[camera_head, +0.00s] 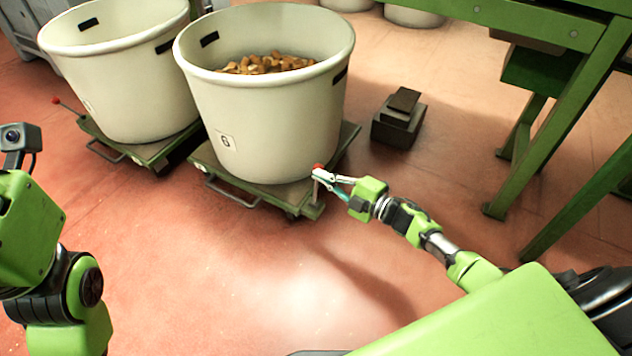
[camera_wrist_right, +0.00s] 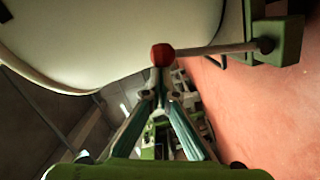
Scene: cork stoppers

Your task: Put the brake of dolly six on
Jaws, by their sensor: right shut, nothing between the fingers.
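The white tub marked 6 (camera_head: 272,120) stands on a green dolly (camera_head: 290,200). A brake lever with a red knob (camera_head: 317,167) rises steeply at the dolly's right front corner. My right gripper (camera_head: 322,178) is shut and empty, its tips at the knob. In the right wrist view, the red knob (camera_wrist_right: 162,54) lies just beyond the fingertips (camera_wrist_right: 158,88), and its rod runs right to a green bracket (camera_wrist_right: 287,40). I cannot tell whether tips and knob touch. Of my left arm, only links and a camera show; its fingers are out of view.
A second tub (camera_head: 125,75) stands left on its own dolly (camera_head: 150,155), whose red-knobbed lever (camera_head: 57,101) slants outward. Brown pieces (camera_head: 265,64) fill part of tub six. A dark stepped block (camera_head: 398,122) and a green frame (camera_head: 560,120) stand right. The front floor is clear.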

